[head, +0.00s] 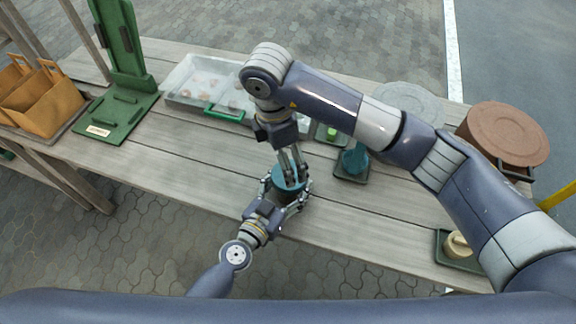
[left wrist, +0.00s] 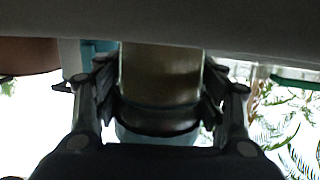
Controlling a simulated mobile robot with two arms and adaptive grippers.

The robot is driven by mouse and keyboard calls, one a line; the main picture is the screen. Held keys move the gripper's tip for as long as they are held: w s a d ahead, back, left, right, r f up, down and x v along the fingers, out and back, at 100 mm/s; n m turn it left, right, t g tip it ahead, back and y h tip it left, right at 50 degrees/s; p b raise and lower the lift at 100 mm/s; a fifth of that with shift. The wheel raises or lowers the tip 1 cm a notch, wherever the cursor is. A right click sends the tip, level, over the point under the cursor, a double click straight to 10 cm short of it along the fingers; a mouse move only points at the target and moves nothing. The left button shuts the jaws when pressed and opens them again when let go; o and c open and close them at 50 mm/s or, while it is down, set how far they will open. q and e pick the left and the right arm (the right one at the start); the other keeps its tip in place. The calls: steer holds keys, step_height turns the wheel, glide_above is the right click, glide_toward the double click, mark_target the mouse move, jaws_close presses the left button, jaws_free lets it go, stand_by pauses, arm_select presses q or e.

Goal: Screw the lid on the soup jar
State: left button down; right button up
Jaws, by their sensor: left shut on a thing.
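The soup jar stands upright at the table's front edge, mostly hidden in the head view. The left wrist view shows its clear wall with olive-brown contents (left wrist: 160,75) and a teal band at the picture's bottom. My left gripper (head: 287,203) is shut around the jar's sides, one finger on each side. A teal round lid (head: 278,181) shows at the jar's top. My right gripper (head: 291,180) points straight down with its fingertips at the lid. Whether its fingers squeeze the lid, and whether the lid sits fully on the jar, I cannot tell.
A clear tray (head: 187,94) with a green handle lies behind. A blue thing (head: 355,158) on a dark tray stands right of the jar, partly behind my right arm. A brown round lidded tub (head: 507,130) is at far right. A green stand (head: 122,95) and wooden caddy (head: 45,100) are left.

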arm_select(q)
steer(key=shift+f, duration=0.1)
arm_select(e)
steer(key=r, duration=0.5)
steer(key=shift+s+a+r, duration=0.1)
steer(key=shift+s+a, duration=0.05)
steer(key=shift+a, duration=0.15)
arm_select(q)
steer(key=shift+c, duration=1.4)
jaws_free()
steer(key=v, duration=1.2)
